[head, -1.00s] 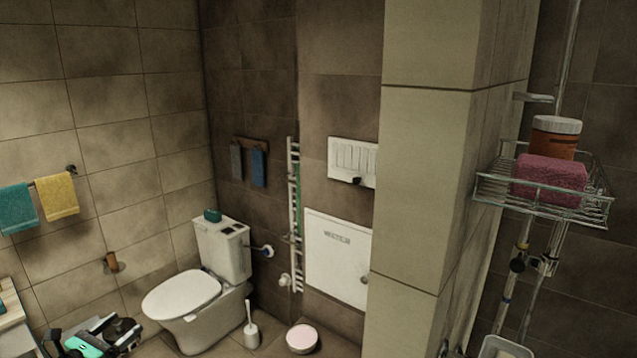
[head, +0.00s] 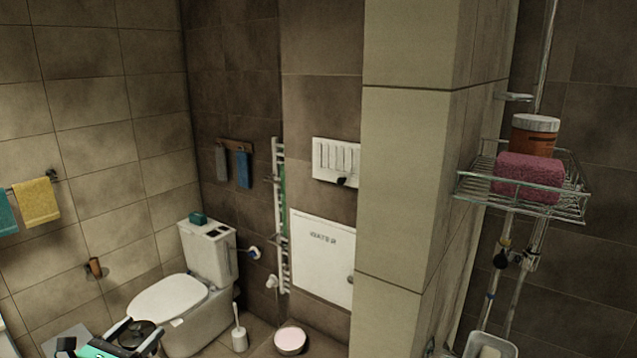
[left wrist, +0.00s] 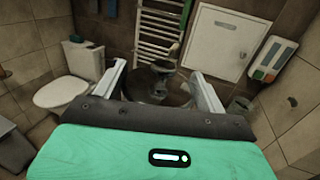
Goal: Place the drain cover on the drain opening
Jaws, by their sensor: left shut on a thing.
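My left gripper (head: 138,331) is at the bottom left of the head view, in front of the toilet. It is shut on a dark, round thing, which looks like the drain cover (head: 131,338). In the left wrist view the drain cover (left wrist: 172,96) sits between the two pale fingers of my left gripper (left wrist: 158,72), as a dark disc with a raised part in its middle. The gripper's body hides its near edge. I cannot make out the drain opening in either view. My right gripper is out of view.
The toilet (head: 168,297) stands beyond my left gripper, with a toilet brush (head: 239,338) and a round bowl (head: 291,340) on the floor. A tiled pillar (head: 405,180) juts out at the centre right. A wire shelf (head: 525,205) holds a jar and a pink block.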

